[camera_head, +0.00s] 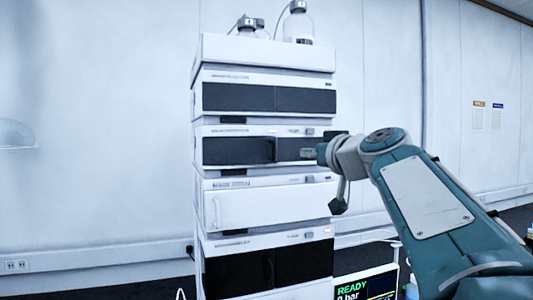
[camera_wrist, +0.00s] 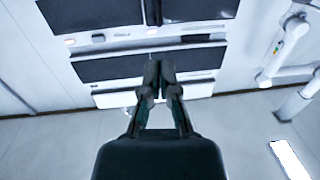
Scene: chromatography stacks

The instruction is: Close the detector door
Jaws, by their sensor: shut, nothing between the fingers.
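A tall white stack of instrument modules (camera_head: 264,53) stands in front of my arm in the head view. One module has a white front door (camera_head: 250,208); the module above it has a dark front (camera_head: 235,151), and another dark-fronted module (camera_head: 228,272) is below. I cannot tell for certain which one is the detector, and no door clearly stands swung out. In the wrist view my gripper (camera_wrist: 159,72) is shut and empty, with its fingertips over a dark front panel (camera_wrist: 105,67). I cannot tell whether it touches. In the head view my wrist hides the right part of the stack.
Bottles (camera_head: 298,24) stand on top of the stack. A screen (camera_head: 366,286) reading READY is low, right of the stack. White pipe-like equipment (camera_wrist: 285,48) is at the right in the wrist view.

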